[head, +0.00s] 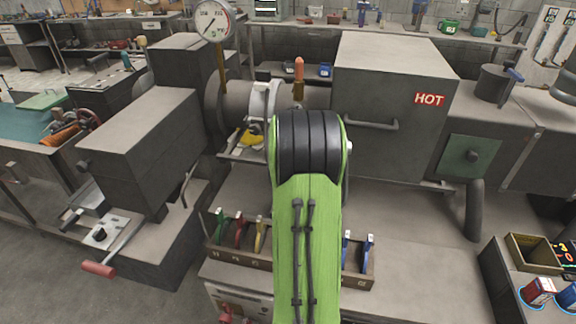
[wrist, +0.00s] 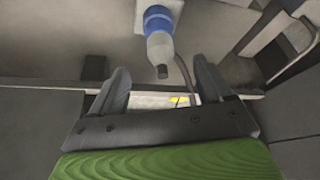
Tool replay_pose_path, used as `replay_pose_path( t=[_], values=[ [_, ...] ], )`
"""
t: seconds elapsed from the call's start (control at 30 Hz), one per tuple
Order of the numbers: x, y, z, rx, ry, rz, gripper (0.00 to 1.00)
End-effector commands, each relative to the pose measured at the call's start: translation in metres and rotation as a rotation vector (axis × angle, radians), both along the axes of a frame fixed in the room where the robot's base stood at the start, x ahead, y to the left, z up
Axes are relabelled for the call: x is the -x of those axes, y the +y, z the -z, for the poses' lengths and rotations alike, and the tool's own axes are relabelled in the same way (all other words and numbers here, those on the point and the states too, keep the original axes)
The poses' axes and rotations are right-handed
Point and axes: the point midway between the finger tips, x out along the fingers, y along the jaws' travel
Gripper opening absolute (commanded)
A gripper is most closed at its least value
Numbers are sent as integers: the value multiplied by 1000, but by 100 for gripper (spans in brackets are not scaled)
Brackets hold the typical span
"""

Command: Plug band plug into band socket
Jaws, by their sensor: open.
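In the wrist view, a blue and pale grey connector (wrist: 159,32) with a dark tip hangs from a light plate at the top; I cannot tell if it is the band plug or the band socket. A dark cable runs down beside it. My gripper (wrist: 160,68) is open, and its two dark fingers stand on either side below the connector. The connector's tip shows between the fingers, and no contact is visible. In the head view my green arm hides the gripper and the connector. I cannot make out a second mating part in either view.
A large grey box marked HOT (head: 395,85) stands to the right of my arm. A rack of coloured levers (head: 238,255) lies below my arm. Grey machine housings (head: 137,137) stand at left.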

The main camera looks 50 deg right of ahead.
Motion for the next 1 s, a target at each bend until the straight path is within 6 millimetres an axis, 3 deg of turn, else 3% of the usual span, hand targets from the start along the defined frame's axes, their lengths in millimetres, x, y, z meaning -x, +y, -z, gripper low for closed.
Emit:
replay_pose_path(
  t=[0.1,0.3,1.0],
  values=[
    [8,8,-28,1,-1,0,79],
    [16,15,-53,0,0,1,79],
    [15,20,-57,0,0,-5,79]
  ],
)
